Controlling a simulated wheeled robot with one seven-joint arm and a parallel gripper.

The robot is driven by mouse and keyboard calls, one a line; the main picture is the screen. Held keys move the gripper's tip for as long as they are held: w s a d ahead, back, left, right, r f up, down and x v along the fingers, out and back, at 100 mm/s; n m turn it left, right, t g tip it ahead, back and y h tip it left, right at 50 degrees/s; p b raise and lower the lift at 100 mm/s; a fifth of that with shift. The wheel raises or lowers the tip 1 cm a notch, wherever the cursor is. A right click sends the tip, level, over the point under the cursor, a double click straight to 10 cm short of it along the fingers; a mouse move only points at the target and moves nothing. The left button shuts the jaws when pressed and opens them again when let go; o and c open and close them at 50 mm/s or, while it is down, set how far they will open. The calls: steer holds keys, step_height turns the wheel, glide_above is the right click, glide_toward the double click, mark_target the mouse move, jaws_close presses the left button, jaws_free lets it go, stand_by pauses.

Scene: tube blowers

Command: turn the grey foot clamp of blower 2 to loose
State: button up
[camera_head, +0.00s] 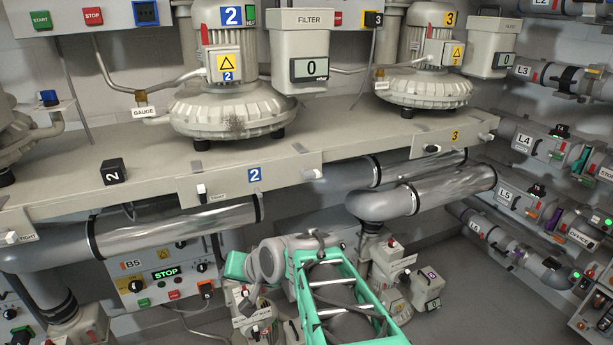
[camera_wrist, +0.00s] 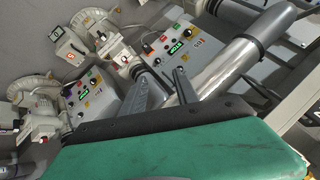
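Blower 2 (camera_head: 235,105) stands on the grey shelf in the head view, with a blue 2 plate on its motor and on the shelf front below. In the head view my arm is low, below the shelf, and the fingertips are hidden.
A silver pipe (camera_head: 175,225) runs under the shelf (camera_head: 130,150). Blower 3 (camera_head: 425,85) is to the right. A control box reading STOP (camera_head: 165,273) is below the pipe. The wrist view faces pipes and control boxes.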

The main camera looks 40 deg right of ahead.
steer(key=w+d+r+m+t, duration=0.2)
steer(key=d+r+m+t, duration=0.15)
steer(key=d, duration=0.45)
steer(key=m+t+h, duration=0.5)
steer(key=m+h, duration=0.1)
steer(key=m, duration=0.4)
glide_toward(313, 177)
steer(key=w, duration=0.2)
steer(key=shift+m, duration=0.25)
steer(key=p+x, duration=0.2)
steer(key=x, duration=0.4)
steer(key=shift+w+d+r+p, duration=0.15)
steer(key=shift+d+r+p, duration=0.1)
steer(key=shift+p, duration=0.1)
steer(key=shift+w+d+f, duration=0.15)
steer(key=shift+w+d, duration=0.05)
steer(key=shift+w, duration=0.3)
steer(key=shift+c, duration=0.6)
jaws_close()
